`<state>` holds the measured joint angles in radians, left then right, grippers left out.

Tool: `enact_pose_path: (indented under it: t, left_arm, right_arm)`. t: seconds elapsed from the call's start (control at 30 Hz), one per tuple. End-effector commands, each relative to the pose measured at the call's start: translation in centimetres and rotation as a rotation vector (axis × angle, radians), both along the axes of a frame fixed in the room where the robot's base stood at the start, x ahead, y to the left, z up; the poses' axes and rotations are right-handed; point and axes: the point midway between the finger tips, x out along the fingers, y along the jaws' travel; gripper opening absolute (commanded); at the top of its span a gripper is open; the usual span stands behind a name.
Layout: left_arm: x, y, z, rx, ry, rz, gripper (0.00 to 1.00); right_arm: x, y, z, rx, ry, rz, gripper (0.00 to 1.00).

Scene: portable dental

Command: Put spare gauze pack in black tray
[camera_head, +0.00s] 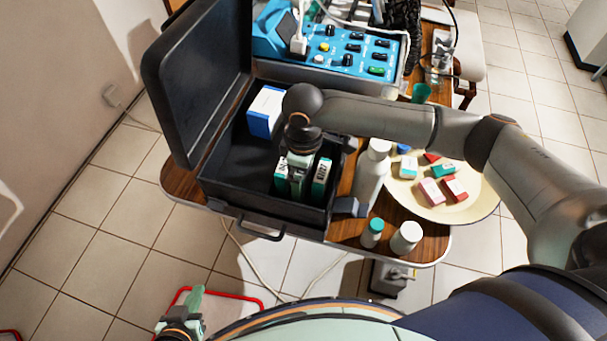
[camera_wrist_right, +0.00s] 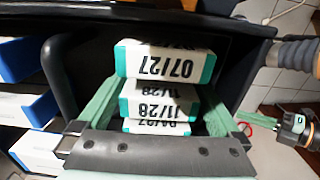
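Several white packs with teal edges stand in the black open case (camera_head: 225,185); two show in the head view, a left one (camera_head: 281,174) and a right one (camera_head: 321,178). In the right wrist view, packs dated 07/27 (camera_wrist_right: 165,65) and 11/28 (camera_wrist_right: 158,108) sit in a row with a third partly hidden. I cannot tell which is the spare gauze pack. My right gripper (camera_head: 298,182) is down in the case, its green fingers spread on either side of the row. My left gripper (camera_head: 190,312) is low at the bottom left, away from the case. No separate black tray is clear.
A blue and white box (camera_head: 265,112) stands in the case; its lid (camera_head: 190,80) is raised at left. Right of the case are white bottles (camera_head: 371,170) and a cream round tray (camera_head: 435,205) with small boxes. A blue control unit (camera_head: 350,50) stands behind.

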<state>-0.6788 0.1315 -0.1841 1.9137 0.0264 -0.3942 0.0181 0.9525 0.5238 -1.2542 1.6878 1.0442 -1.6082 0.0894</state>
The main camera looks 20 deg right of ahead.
Motion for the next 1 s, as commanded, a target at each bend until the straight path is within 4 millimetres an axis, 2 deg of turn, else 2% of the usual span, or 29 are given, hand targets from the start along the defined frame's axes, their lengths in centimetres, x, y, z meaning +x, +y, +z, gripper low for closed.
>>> enact_pose_path:
  t: [0.23, 0.33, 0.47, 0.73, 0.9, 1.0]
  left_arm:
    - [0.0, 0.0, 0.0, 0.000, -0.001, 0.000, 0.00]
    - [0.0, 0.0, 0.1, 0.000, -0.001, 0.000, 0.00]
    - [0.0, 0.0, 0.3, 0.000, -0.001, 0.000, 0.00]
    - [0.1, 0.0, 0.9, 0.000, -0.002, 0.000, 0.00]
    - [0.1, 0.0, 1.1, 0.000, -0.002, 0.000, 0.00]
    - [0.1, 0.0, 1.1, 0.000, -0.002, 0.000, 0.00]
  right_arm:
    - [0.0, 0.0, 0.1, 0.001, -0.001, 0.000, 1.00]
    - [0.0, 0.0, 1.0, 0.002, -0.001, -0.001, 1.00]
    - [0.1, 0.0, 3.3, 0.001, -0.003, 0.000, 1.00]
    - [0.1, 0.1, 9.1, 0.002, -0.003, 0.000, 1.00]
    - [0.1, 0.1, 11.5, 0.002, -0.001, 0.000, 1.00]
    - [0.0, 0.1, 12.1, 0.001, -0.001, 0.000, 1.00]
